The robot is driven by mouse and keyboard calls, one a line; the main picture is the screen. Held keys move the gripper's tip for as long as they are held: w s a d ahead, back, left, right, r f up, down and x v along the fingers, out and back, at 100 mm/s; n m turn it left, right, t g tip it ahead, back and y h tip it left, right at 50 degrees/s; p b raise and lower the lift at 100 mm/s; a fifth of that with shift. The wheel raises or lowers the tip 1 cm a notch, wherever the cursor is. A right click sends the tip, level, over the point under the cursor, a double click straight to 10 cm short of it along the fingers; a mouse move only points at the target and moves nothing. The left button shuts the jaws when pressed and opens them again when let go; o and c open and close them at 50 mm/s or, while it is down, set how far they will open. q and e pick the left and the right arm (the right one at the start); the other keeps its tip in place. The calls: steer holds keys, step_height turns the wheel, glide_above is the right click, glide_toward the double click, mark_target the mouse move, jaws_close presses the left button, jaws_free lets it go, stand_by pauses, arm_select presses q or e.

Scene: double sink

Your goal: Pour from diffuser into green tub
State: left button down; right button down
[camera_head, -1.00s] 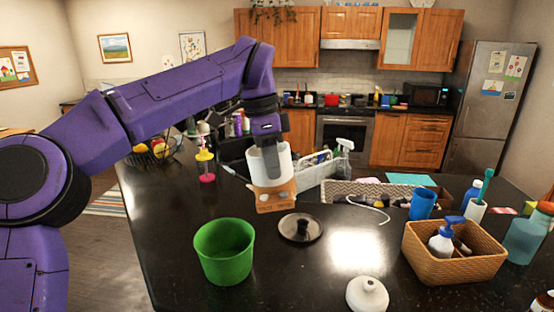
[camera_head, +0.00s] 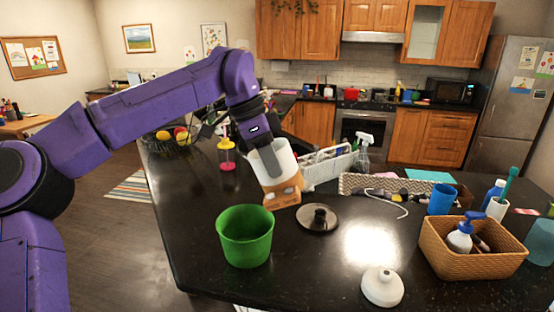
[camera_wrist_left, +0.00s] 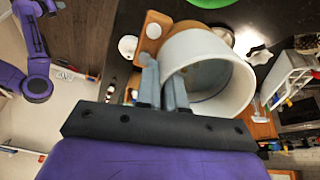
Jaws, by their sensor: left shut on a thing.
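The diffuser (camera_head: 286,163) is a white cup on a light wooden base. My left gripper (camera_head: 271,172) is shut on its white wall and holds it above the counter, just behind and right of the green tub. The diffuser tilts, its top leaning left. In the left wrist view, the open white cup (camera_wrist_left: 236,85) shows beside my left gripper's fingers (camera_wrist_left: 163,65); its inside is mostly pale and any contents are not clear. The green tub (camera_head: 245,240) stands upright on the counter, apart from the diffuser. My right gripper is not in view.
A dark round lid with a knob (camera_head: 318,219) lies right of the tub. A white domed piece (camera_head: 382,287) lies nearer the front. A wicker basket (camera_head: 470,262) with bottles stands at right. A yellow-and-pink bottle (camera_head: 227,155) stands behind. The counter (camera_head: 195,215) left of the tub is bare.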

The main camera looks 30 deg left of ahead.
mark_target(263, 172)
arm_select(q)
steer(key=shift+a+f, duration=0.25)
steer(key=shift+a, duration=0.15)
steer(key=shift+s+a+f+h, duration=0.2)
steer(key=shift+a+h, duration=0.15)
steer(key=shift+h, duration=0.05)
steer(key=shift+s+f+t+b, duration=0.15)
steer(key=shift+f+t+b, duration=0.15)
steer(key=shift+f+b, duration=0.2)
steer(key=shift+f+h+b, duration=0.5)
steer(key=shift+f+b, duration=0.05)
steer(key=shift+f, duration=0.1)
steer(key=shift+f+h+b, duration=0.3)
steer(key=shift+f+b, duration=0.55)
steer(key=shift+b, duration=0.35)
steer(key=s+a+f+t+h+b, duration=0.2)
steer(key=h+b, duration=1.2)
steer(key=b, duration=2.1)
steer(key=shift+a+f+t, duration=1.65)
steer(key=shift+a+t, duration=0.3)
steer(key=shift+t, duration=0.15)
